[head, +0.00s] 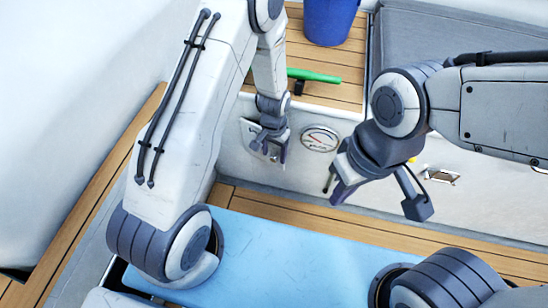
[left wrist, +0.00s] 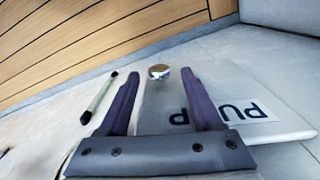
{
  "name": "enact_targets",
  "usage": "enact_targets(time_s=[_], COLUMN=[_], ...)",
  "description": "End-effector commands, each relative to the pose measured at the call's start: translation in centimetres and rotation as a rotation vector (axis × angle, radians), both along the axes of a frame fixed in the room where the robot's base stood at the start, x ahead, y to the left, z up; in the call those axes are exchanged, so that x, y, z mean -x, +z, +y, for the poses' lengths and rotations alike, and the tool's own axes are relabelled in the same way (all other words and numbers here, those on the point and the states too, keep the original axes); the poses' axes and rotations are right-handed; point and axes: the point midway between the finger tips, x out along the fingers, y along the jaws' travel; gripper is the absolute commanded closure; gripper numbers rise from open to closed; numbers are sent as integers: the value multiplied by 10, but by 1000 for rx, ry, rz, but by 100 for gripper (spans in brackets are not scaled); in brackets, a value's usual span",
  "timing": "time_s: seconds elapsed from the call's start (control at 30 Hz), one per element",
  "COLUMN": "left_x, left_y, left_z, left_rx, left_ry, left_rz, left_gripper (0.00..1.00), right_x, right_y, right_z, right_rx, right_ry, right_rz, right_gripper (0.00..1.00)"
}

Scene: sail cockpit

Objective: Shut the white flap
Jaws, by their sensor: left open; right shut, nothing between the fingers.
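The white flap (head: 247,131) is on the pale cockpit wall, partly hidden behind my left gripper (head: 268,152). In the left wrist view the flap (left wrist: 270,128) carries a label reading "PUMP" upside down, and its thick edge shows at the right. A round chrome knob (left wrist: 158,72) shows between the fingertips of my left gripper (left wrist: 158,85). The fingers are apart; I cannot tell whether they touch the knob or flap. How far the flap stands out is unclear. My right gripper (head: 343,188) is shut and empty, in front of the wall to the right.
A round gauge (head: 320,138) and a metal latch (head: 440,176) are on the wall. A green handle (head: 314,75) and blue bucket (head: 330,18) are on the wooden bench above. A light-blue surface (head: 290,262) lies in front. A slim bar (left wrist: 97,98) shows left of the fingers.

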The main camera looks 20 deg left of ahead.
Motion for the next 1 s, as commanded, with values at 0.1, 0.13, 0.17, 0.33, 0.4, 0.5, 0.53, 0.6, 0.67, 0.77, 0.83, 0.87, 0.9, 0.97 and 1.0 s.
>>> enact_targets(time_s=[0.1, 0.13, 0.17, 0.33, 0.4, 0.5, 0.53, 0.6, 0.67, 0.77, 0.83, 0.87, 0.9, 0.97, 1.0], left_x=[0, 0, 0, 0, 0, 0, 0, 0, 0, 0, 0, 0, 0, 0, 0], left_y=[-10, -11, -11, -11, -11, -11, -11, -11, -11, -11, -11, -11, -11, -11, -11], left_z=[0, 0, 0, 0, 0, 0, 0, 0, 0, 0, 0, 0, 0, 0, 0], left_rx=[0, 0, 0, 0, 0, 0, 0, 0, 0, 0, 0, 0, 0, 0, 0], left_ry=[0, 0, 0, 0, 0, 0, 0, 0, 0, 0, 0, 0, 0, 0, 0], left_rz=[1, 1, 0, 0, 0, 0, 0, 0, 0, 0, 0, 0, 0, 0, 0], left_gripper=[34, 34, 34, 34, 34, 68, 80, 100, 100, 100, 100, 100, 100, 100, 100], right_x=[0, 0, 0, 0, 0, 0, 0, 0, 0, 0, 0, 0, 0, 0, 0], right_y=[-5, -5, -5, -5, -5, -5, -5, -5, -5, -5, -5, -5, -5, -5, -5], right_z=[0, 0, 0, 0, 0, 0, 0, 0, 0, 0, 0, 0, 0, 0, 0], right_rx=[0, 0, 0, 0, 0, 0, 0, 0, 0, 0, 0, 0, 0, 0, 0], right_ry=[0, 0, 0, 0, 0, 0, 0, 0, 0, 0, 0, 0, 0, 0, 0], right_rz=[0, 0, 0, 0, 0, 0, 0, 0, 0, 0, 0, 0, 0, 0, 0], right_gripper=[100, 100, 100, 100, 100, 100, 100, 100, 100, 100, 100, 100, 100, 100, 100])
